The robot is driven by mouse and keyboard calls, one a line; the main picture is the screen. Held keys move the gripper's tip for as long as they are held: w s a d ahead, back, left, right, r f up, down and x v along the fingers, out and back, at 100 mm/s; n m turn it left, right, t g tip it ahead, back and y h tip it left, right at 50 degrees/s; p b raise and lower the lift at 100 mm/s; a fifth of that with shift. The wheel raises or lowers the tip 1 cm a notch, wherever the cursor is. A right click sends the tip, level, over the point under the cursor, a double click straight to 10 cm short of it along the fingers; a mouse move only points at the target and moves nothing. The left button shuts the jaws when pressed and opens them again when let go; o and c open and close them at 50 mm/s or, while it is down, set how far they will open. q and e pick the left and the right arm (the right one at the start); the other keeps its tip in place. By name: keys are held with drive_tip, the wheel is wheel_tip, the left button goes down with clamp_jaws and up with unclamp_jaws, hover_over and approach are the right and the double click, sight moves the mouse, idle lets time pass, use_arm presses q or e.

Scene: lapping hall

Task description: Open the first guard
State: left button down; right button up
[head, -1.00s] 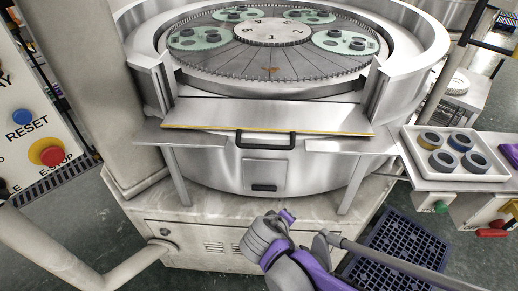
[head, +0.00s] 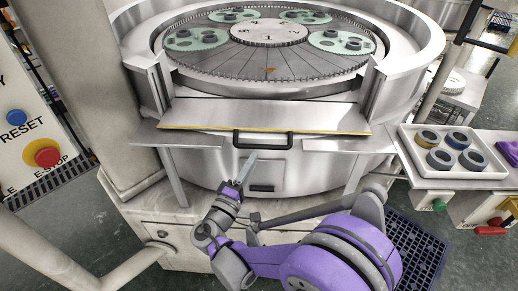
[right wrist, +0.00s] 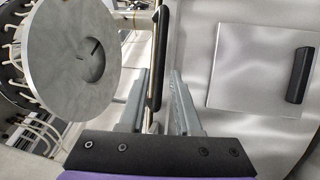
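The guard (head: 266,116) is a flat silver panel with a yellow front edge at the front of the round machine. Its black bar handle (head: 264,146) hangs along that front edge. My right gripper (head: 251,158) is just below the handle, fingers pointing up at it. In the right wrist view, the two grey fingers (right wrist: 156,75) are apart, and the black handle (right wrist: 164,45) shows between them in the picture. I cannot tell whether they touch it. My left gripper is not in view.
Below the handle is a small hatch (head: 262,175) with a black grip. Geared carriers (head: 198,39) lie inside the machine. A white tray (head: 414,166) with several dark rings stands at right. A control panel (head: 27,130) with a red E-stop is at left.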

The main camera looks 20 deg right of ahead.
drive_tip(key=x, duration=0.5)
drive_tip(key=shift+w+p, duration=0.1)
drive_tip(key=shift+p, duration=0.25)
clamp_jaws()
idle(1.1)
